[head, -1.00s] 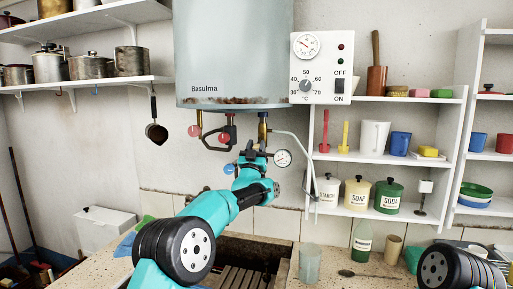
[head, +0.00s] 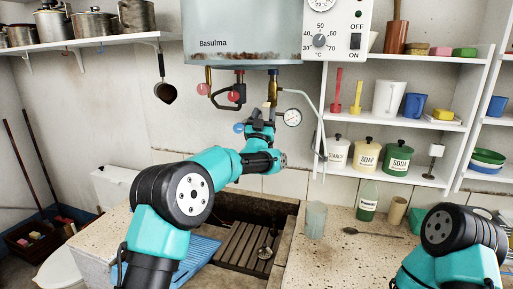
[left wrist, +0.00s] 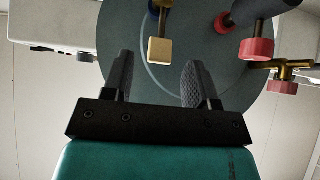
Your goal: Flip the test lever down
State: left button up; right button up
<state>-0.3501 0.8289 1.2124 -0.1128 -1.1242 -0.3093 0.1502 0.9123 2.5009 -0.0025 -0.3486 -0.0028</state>
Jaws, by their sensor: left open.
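The water heater (head: 245,30) hangs on the wall with pipes, red knobs and a blue knob under it. A small lever with a square cream tip (head: 266,105), which looks like the test lever, hangs below it near the pressure gauge. My left gripper (head: 262,122) is just below this tip and partly hides it. In the left wrist view, looking up, the cream tip (left wrist: 160,50) appears between and beyond the two open fingers (left wrist: 158,75). Contact cannot be told. My right gripper is out of view; only part of that arm shows at lower right.
Red knobs (head: 234,97) on pipes sit left of the lever, and a pressure gauge (head: 292,117) sits to its right. A blue knob (head: 239,128) is close to my left gripper. Shelves (head: 405,120) with jars stand at right. The stone trough (head: 278,235) lies below.

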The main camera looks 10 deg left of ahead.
pick_arm(q)
jog(key=v, duration=1.3)
jog(key=shift+s, duration=0.1)
